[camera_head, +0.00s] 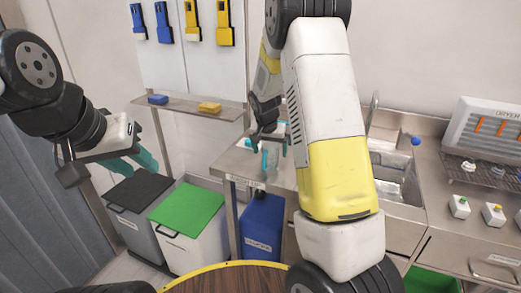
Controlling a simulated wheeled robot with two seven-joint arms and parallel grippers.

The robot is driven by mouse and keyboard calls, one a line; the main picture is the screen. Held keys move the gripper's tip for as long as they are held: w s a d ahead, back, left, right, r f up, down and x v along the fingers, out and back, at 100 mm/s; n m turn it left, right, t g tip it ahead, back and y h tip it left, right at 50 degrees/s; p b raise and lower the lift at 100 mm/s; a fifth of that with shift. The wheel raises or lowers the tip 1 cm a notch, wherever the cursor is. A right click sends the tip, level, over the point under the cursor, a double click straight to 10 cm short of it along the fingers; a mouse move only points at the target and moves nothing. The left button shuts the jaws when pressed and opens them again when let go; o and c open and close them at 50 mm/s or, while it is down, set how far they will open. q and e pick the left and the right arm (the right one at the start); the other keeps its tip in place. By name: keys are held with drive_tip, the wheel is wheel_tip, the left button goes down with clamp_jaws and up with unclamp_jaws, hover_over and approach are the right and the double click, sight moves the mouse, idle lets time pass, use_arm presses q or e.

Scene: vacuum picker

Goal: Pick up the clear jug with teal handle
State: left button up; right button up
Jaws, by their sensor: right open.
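The clear jug with the teal handle (270,161) stands on the steel counter, left of the sink, and is partly hidden by my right arm and gripper. My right gripper (269,143) is above and around the jug's upper part, with its teal fingers apart. I cannot tell whether the fingers touch the jug. My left gripper (139,164) is at the left, in the air above the bins and far from the jug. Its teal fingers overlap in this view, so their opening is unclear.
A sink (397,181) lies right of my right arm. A grey dryer unit (485,135) and small bottles (459,206) are further right. Black-lidded (139,190), green-lidded (189,209) and blue (262,222) bins stand below. A wall shelf (190,108) holds blue and yellow items.

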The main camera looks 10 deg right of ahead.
drive_tip(key=shift+x, duration=1.35)
drive_tip(key=c, duration=1.5)
drive_tip(key=shift+r, duration=0.1)
